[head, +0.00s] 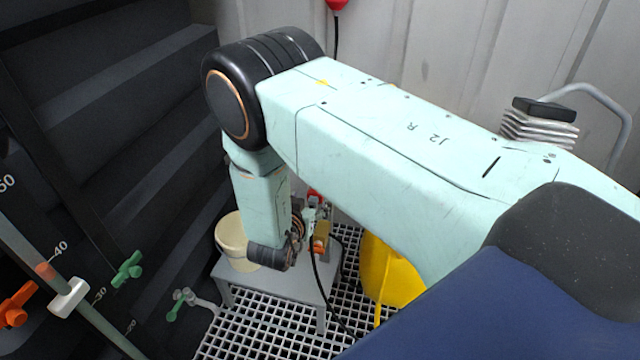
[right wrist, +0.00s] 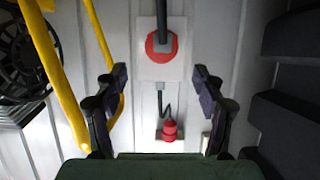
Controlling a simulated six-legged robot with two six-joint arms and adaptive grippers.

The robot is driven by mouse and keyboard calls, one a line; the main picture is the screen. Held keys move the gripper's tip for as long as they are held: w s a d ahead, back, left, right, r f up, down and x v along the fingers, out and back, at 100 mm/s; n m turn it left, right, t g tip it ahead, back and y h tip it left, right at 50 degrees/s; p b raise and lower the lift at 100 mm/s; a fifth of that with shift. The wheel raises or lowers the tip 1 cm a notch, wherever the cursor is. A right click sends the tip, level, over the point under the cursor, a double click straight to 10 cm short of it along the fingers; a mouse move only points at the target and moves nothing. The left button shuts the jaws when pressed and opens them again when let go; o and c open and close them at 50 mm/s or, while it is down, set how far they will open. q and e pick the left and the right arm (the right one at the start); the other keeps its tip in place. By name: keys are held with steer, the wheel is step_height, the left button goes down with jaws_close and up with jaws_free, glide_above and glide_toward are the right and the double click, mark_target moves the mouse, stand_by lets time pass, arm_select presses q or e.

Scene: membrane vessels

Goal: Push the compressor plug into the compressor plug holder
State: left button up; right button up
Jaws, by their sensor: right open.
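In the right wrist view my right gripper (right wrist: 161,85) is open, with two dark fingers set wide apart and nothing between them that I can see held. Ahead of it a white plate on the wall carries a round red fitting (right wrist: 160,46) with a thick black bar or cable running up from it. Below, a red plug-like piece (right wrist: 169,130) hangs by a black cable from a small grey box. I cannot tell for sure which is the compressor plug and which its holder. My left gripper is not in view.
A grey stand (head: 290,279) with a cream bucket (head: 231,238) is on the grating floor. A yellow container (head: 386,272) stands to its right. A yellow rail (right wrist: 52,70) and a dark fan (right wrist: 20,62) are at left in the wrist view.

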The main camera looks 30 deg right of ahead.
mark_target(314, 193)
steer(key=shift+w+d+f, duration=0.15)
steer(key=shift+w+f, duration=0.05)
steer(key=shift+w, duration=0.1)
steer(key=b+x, duration=0.5)
steer(key=x, duration=0.1)
steer(key=shift+w+d+f, duration=0.15)
steer(key=shift+w+d, duration=0.1)
steer(key=shift+w+d+f+b, duration=0.1)
steer(key=shift+w+d+b, duration=0.25)
steer(key=shift+d, duration=0.2)
steer(key=shift+a, duration=0.1)
stand_by(0.4)
steer(key=shift+c, duration=0.4)
jaws_close()
